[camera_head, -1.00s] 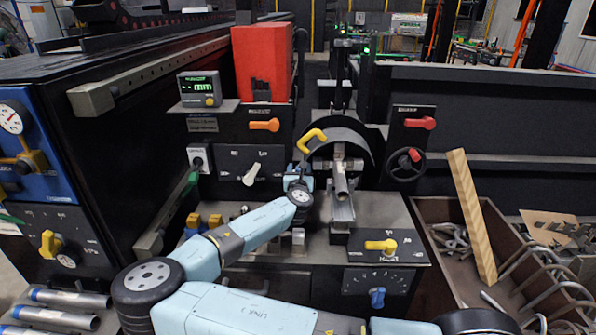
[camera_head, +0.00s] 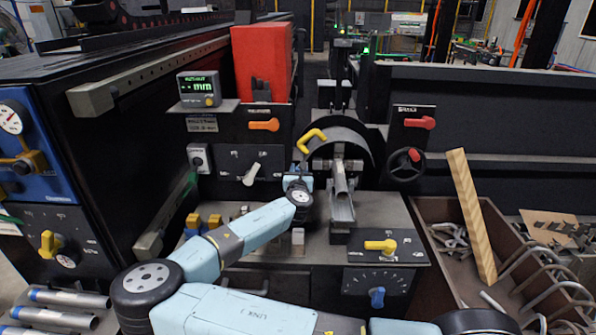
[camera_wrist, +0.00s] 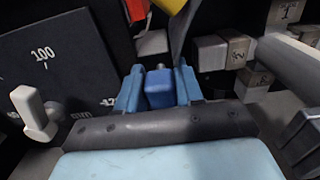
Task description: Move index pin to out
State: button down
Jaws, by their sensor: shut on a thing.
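My gripper (camera_wrist: 158,85) reaches the black machine panel, left of the metal trough, in the head view (camera_head: 298,182). In the wrist view its two light blue fingers are shut on a darker blue block with a grey stub at its far end (camera_wrist: 159,90). This block seems to be the index pin's grip; I cannot see a label on it or how far the pin sits in or out. A yellow bent handle (camera_head: 311,139) stands just above my gripper in the head view.
A white lever (camera_wrist: 34,113) on a dial plate is left of the fingers. Grey numbered blocks (camera_wrist: 223,52) and a metal tube (camera_wrist: 289,65) are to the right. A small green-lit display (camera_head: 199,88) stands above the panel. A crate (camera_head: 433,212) holds bent bars.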

jog(key=shift+s+f, duration=0.1)
jog(key=shift+s, duration=1.1)
jog(key=c, duration=0.8)
grip_release()
jog(key=shift+s, duration=0.1)
jog(key=s, duration=1.3)
jog(key=shift+s+a, duration=0.3)
jog(key=shift+s, duration=0.05)
